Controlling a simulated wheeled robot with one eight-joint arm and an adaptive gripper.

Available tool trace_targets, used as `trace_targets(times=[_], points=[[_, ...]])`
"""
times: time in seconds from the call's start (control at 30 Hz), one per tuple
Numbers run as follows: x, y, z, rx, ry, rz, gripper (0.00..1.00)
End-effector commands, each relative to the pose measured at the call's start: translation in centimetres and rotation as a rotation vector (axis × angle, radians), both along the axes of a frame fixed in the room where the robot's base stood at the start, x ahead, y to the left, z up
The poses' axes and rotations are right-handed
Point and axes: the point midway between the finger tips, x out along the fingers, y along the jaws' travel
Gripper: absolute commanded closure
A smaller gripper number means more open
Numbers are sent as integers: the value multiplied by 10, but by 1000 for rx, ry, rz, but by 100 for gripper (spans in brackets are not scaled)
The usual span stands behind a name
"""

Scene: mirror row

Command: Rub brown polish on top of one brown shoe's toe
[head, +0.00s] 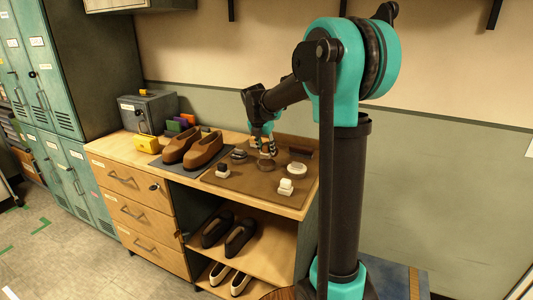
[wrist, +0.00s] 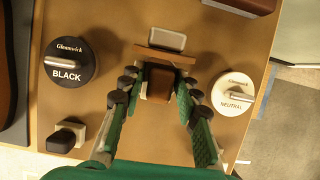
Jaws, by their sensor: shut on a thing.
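A pair of brown shoes (head: 204,151) sits on a dark mat at the left of the counter; a brown edge of one (wrist: 7,80) shows at the left of the wrist view. My gripper (head: 266,146) is to the right of the shoes, low over the brown work mat. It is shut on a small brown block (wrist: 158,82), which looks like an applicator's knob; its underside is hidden.
A black polish tin (wrist: 70,62) and a neutral tin (wrist: 233,93) flank the gripper. A black-topped applicator (wrist: 66,137) and a white applicator (head: 286,187) stand nearer the front. A dark brush (head: 301,152) lies behind. Dark shoes (head: 239,238) are on the shelf below.

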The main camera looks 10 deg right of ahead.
Motion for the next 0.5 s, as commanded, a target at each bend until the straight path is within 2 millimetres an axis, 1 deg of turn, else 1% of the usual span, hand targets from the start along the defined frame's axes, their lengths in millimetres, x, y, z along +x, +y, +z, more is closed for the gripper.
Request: trace_targets(times=[0.5], points=[[0, 0, 37, 0, 0, 0, 91]])
